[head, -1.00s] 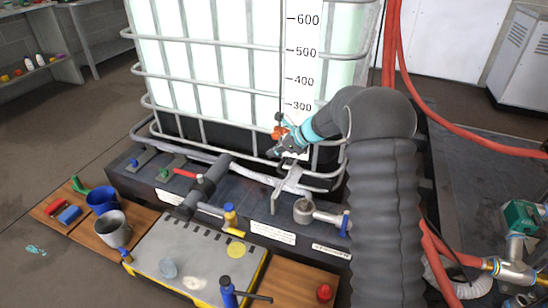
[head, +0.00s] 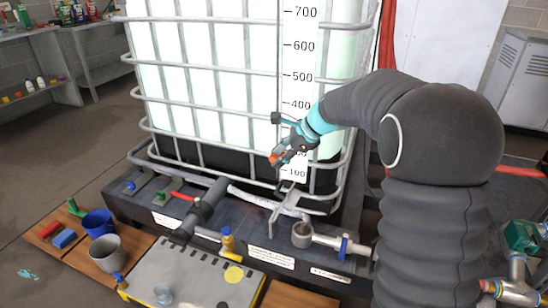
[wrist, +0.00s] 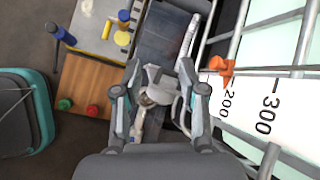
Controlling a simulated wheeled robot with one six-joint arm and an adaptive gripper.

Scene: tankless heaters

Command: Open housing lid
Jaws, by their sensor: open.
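A short grey cylindrical fitting with a round top (head: 302,234) sits on the black base in front of the tank, joined to a pipe on its right. It may be the housing; I cannot tell its lid apart. A silver bracket (head: 287,203) stands just left of it. My gripper (head: 285,138) is above and behind them, near the tank's scale. In the wrist view my gripper (wrist: 155,98) has its two fingers spread and empty. A grey metal part (wrist: 160,78) shows beyond and between them, apart from the fingers and partly hidden.
The caged tank (head: 215,80) stands close behind my gripper. An orange marker (head: 277,158) sits by its scale. A dark grey cylinder (head: 207,202) lies left of the bracket. A yellow-edged grey plate (head: 185,268) and blue cup (head: 97,223) are in front.

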